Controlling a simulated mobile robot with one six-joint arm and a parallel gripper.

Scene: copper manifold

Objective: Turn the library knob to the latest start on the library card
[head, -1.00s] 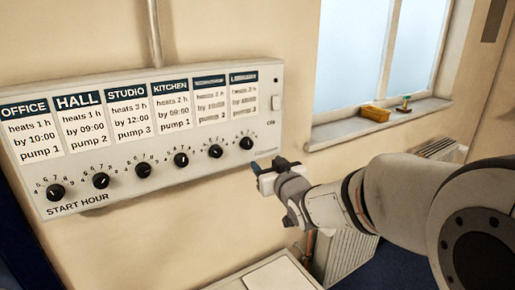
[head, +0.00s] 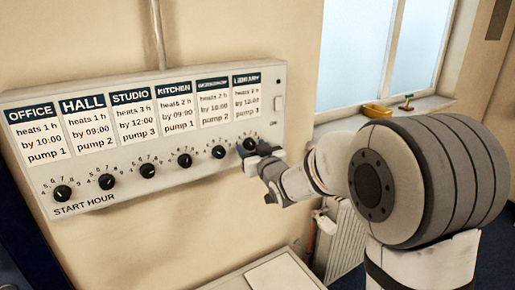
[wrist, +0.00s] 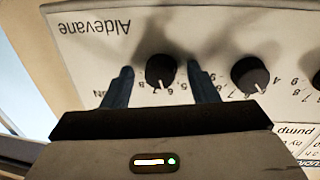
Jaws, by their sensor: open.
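The library knob (wrist: 160,71) is the rightmost black knob on the panel, partly hidden by my gripper in the head view (head: 249,143). In the wrist view its white mark points down towards the hour scale, near the 6 and 7; the exact setting is hard to tell. The library card (head: 246,97) is above it; it seems to read "by 12:00", and its heating hours are too blurred to be sure. My gripper (head: 262,155) is open at the panel. In the wrist view its blue fingers stand on either side of the library knob, with gaps visible.
The workshop knob (wrist: 250,75) is close beside one finger. More knobs (head: 185,160) and cards run along the white panel (head: 150,72) to the left. A windowsill (head: 425,104) and radiator (head: 345,240) are to the right.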

